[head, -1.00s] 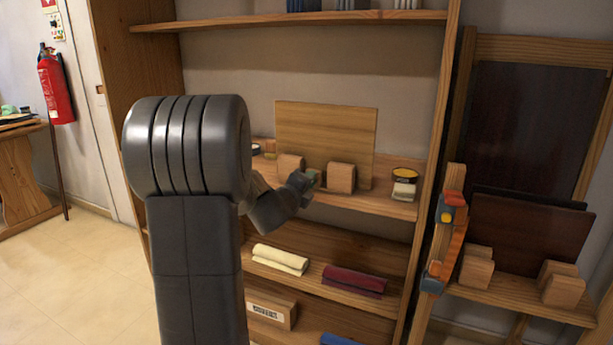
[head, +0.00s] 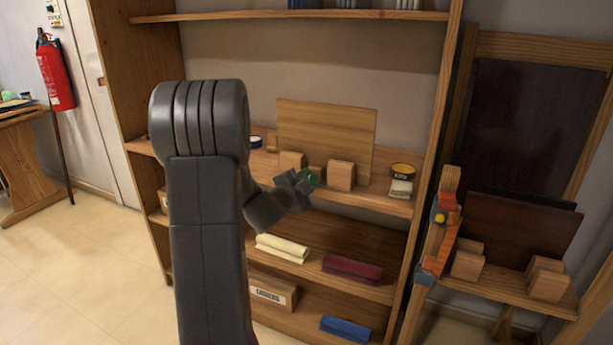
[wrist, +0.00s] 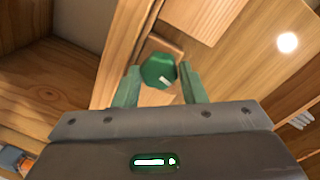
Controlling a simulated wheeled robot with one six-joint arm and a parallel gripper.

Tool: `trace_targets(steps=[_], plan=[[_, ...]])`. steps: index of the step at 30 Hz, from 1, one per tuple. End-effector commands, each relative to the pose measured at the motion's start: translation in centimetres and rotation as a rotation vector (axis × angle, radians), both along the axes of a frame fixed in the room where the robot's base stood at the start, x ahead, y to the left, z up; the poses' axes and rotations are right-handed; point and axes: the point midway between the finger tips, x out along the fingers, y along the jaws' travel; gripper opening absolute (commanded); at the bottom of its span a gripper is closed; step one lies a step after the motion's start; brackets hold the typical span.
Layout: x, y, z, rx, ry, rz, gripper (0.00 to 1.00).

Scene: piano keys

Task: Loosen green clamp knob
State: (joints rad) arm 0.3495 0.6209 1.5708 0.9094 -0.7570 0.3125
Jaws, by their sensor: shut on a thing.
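The green clamp knob (wrist: 158,71) is faceted, with a small pale mark on its face. In the wrist view it sits between the two green fingers of my gripper (wrist: 160,82), which are shut on it. In the head view the green knob (head: 311,178) shows at the tip of my gripper (head: 306,181), at the front of the middle shelf. The rest of the clamp is hidden or cannot be made out.
Two wooden blocks (head: 341,176) stand before an upright wooden board (head: 350,125) on the middle shelf (head: 385,200). A tin (head: 402,170) stands at right. Rolled cloths (head: 352,269) lie below. An orange clamp (head: 437,255) is on the post at right.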

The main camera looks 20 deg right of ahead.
Motion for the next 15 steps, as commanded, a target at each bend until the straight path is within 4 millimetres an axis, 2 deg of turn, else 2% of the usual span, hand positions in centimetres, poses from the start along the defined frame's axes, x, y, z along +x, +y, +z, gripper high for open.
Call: trace_targets(steps=[15], plan=[[0.07, 0.09, -0.1, -0.148, 0.176, 0.001, 0.15]])
